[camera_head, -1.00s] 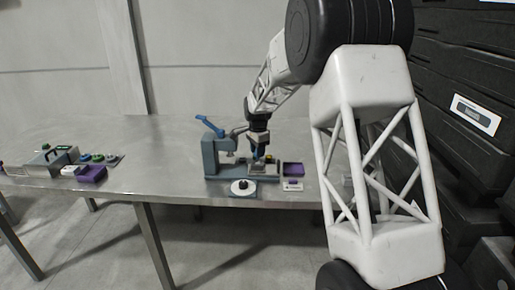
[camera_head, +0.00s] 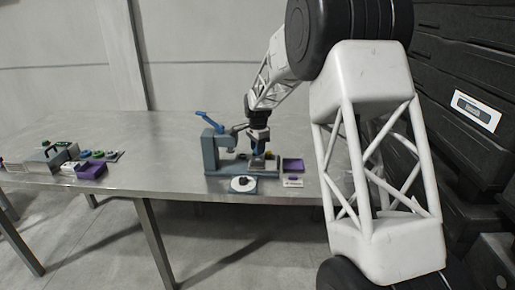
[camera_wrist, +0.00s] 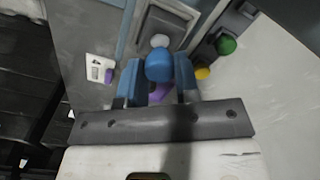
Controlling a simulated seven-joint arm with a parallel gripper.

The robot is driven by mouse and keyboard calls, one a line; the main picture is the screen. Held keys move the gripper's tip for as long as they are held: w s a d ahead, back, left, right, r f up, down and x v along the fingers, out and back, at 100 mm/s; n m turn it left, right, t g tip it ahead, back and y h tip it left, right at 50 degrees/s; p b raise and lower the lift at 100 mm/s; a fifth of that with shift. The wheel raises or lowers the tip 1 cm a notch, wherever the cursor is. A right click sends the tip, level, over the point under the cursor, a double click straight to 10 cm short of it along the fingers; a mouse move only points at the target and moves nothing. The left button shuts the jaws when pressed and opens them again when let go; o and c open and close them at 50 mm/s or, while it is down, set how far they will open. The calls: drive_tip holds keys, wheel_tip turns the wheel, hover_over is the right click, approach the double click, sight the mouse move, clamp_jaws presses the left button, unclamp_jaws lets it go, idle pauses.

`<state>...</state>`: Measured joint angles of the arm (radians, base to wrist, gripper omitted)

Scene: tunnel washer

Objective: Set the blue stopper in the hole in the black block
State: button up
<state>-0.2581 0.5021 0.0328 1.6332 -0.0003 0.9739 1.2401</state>
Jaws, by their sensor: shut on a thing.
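My gripper (camera_wrist: 158,84) is shut on the blue stopper (camera_wrist: 159,67), its two blue fingers on either side of it in the wrist view. In the head view my gripper (camera_head: 258,152) is over the blue-grey press fixture (camera_head: 211,154), right of its upright; the stopper is too small there to make out clearly. Beyond the stopper in the wrist view lie a grey square frame (camera_wrist: 165,22) and a small white round piece (camera_wrist: 160,41). I cannot clearly identify the black block or its hole.
A purple tray (camera_head: 293,165) and a white card (camera_head: 291,182) stand right of the fixture. A white disc (camera_head: 243,184) lies in front. Green (camera_wrist: 226,45) and yellow (camera_wrist: 202,73) knobs show close by. Boxes and a purple bin (camera_head: 91,170) stand at left. The table's middle is clear.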

sight(259, 159)
drive_tip(key=shift+s+d+f, duration=0.1)
drive_tip(key=shift+s+f, duration=0.05)
drive_tip(key=shift+f, duration=0.75)
drive_tip(key=shift+s+d+f, duration=0.1)
drive_tip(key=shift+s+f, duration=0.05)
drive_tip(key=shift+f, duration=0.75)
drive_tip(key=shift+s+d+f, duration=0.1)
drive_tip(key=shift+s+f, duration=0.05)
drive_tip(key=shift+f, duration=0.75)
idle(1.2)
drive_tip(key=o, duration=1)
drive_tip(key=shift+c, duration=0.2)
drive_tip(key=shift+o, duration=0.4)
drive_tip(key=o, duration=0.3)
drive_tip(key=shift+r, duration=0.1)
drive_tip(key=shift+w+a+r, duration=0.15)
drive_tip(key=shift+r, duration=1.95)
drive_tip(key=shift+w+a+r, duration=0.1)
drive_tip(key=shift+r, duration=1.95)
drive_tip(key=shift+r, duration=0.1)
